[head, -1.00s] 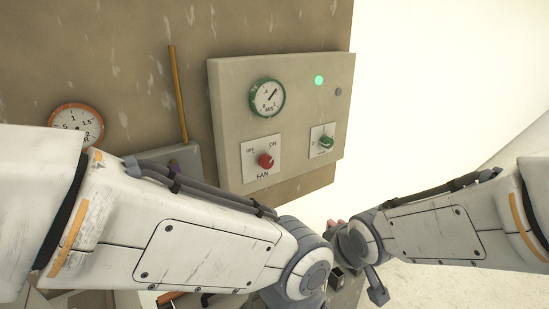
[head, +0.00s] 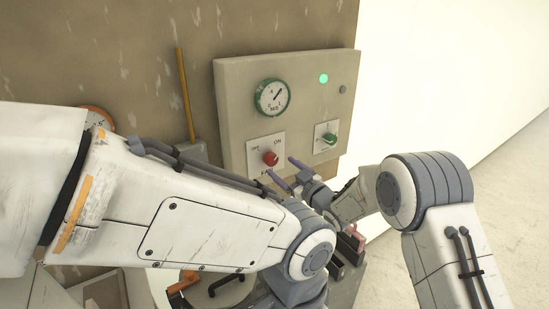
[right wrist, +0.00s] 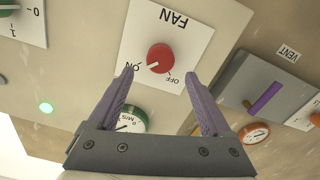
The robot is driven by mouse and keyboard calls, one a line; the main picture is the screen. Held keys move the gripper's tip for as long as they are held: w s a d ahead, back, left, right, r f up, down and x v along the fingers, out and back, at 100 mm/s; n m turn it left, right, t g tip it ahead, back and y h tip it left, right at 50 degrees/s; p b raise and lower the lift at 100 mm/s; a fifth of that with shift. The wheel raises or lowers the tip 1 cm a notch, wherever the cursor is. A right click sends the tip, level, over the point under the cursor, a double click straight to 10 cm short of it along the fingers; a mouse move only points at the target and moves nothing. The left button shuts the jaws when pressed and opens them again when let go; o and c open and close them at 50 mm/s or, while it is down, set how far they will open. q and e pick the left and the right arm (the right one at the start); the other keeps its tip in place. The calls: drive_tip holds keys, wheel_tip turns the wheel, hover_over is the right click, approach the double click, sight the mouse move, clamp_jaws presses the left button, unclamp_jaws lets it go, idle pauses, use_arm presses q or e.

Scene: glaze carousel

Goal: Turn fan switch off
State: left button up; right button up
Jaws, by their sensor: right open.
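The red fan knob (head: 270,158) sits on a white plate marked OFF and ON, on the beige control panel (head: 228,100). In the right wrist view, upside down, the red knob (right wrist: 160,57) has its pale mark pointing towards ON. My right gripper (head: 280,165) is open, its purple fingers in front of the fan plate. In the right wrist view the fingertips of the right gripper (right wrist: 160,73) are spread to either side of the knob, apart from it. My left arm crosses the head view, but its gripper does not show.
A green-rimmed M/S gauge (head: 272,97) is above the knob. A lit green lamp (head: 323,78) and a green knob (head: 330,138) are to its right. The right wrist view shows a VENT box with a purple lever (right wrist: 267,98) and an orange-rimmed gauge (right wrist: 254,133).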

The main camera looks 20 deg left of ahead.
sight(273, 160)
drive_tip(key=shift+p+x, duration=0.75)
drive_tip(key=shift+x, duration=2)
drive_tip(key=shift+f, duration=0.1)
clamp_jaws()
